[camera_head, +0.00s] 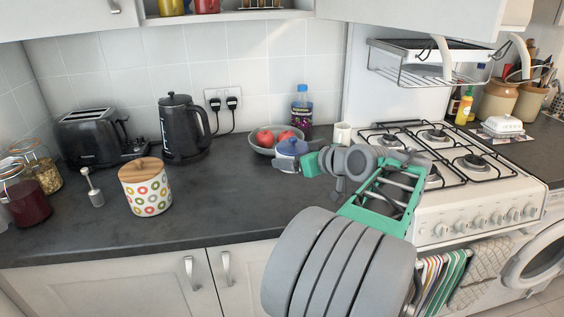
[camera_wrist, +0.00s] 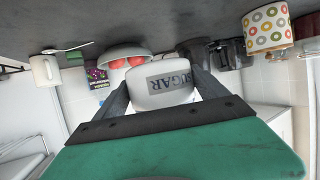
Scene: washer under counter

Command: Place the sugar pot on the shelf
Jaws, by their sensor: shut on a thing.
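The sugar pot (camera_wrist: 162,85) is white with a "SUGAR" label, which reads upside down in the wrist view. It also shows in the head view (camera_head: 291,157), with a blue lid, in front of the fruit bowl. My gripper (camera_head: 303,161) is shut on the pot, with a finger on either side of it in the wrist view (camera_wrist: 160,90). I cannot tell whether the pot touches the counter. An open shelf (camera_head: 230,15) under the wall cabinet is at the top of the head view, holding yellow and red items. Its upper part is cut off.
On the dark counter (camera_head: 225,205) stand a toaster (camera_head: 88,137), a kettle (camera_head: 183,128), a patterned canister (camera_head: 146,190), a bowl of red fruit (camera_head: 262,143), a bottle (camera_head: 302,108) and a white mug (camera_head: 342,134). A wire rack (camera_head: 425,65) hangs above the gas hob (camera_head: 450,150).

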